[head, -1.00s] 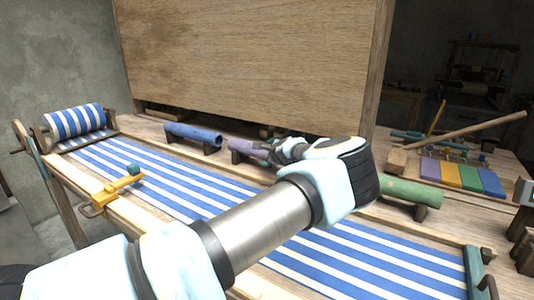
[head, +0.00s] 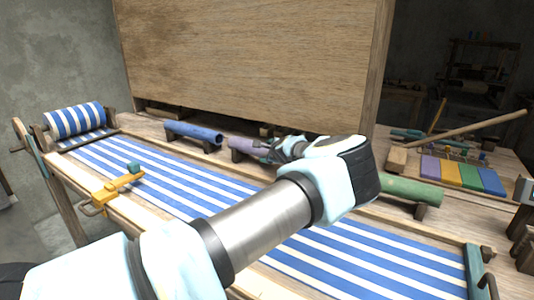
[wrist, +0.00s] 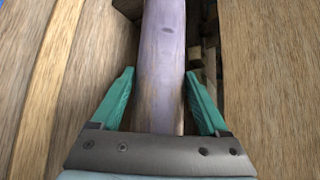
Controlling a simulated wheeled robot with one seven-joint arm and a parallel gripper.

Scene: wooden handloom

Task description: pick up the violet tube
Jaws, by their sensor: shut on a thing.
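The violet tube (head: 243,144) lies on a dark stand between the blue tube and the green tube, along the back of the loom. My gripper (head: 268,149) is at the tube's right part and hides some of it. In the wrist view the violet tube (wrist: 162,65) runs lengthwise between the two teal fingers of my gripper (wrist: 160,88). The gripper is shut on the tube. Whether the tube is lifted off its stand cannot be told.
A blue tube (head: 194,132) rests to the left and a green tube (head: 412,191) to the right. A tall wooden panel (head: 250,65) rises just behind. Striped blue-and-white cloth (head: 160,176) covers the loom in front. A yellow clamp (head: 117,187) sits on the front beam.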

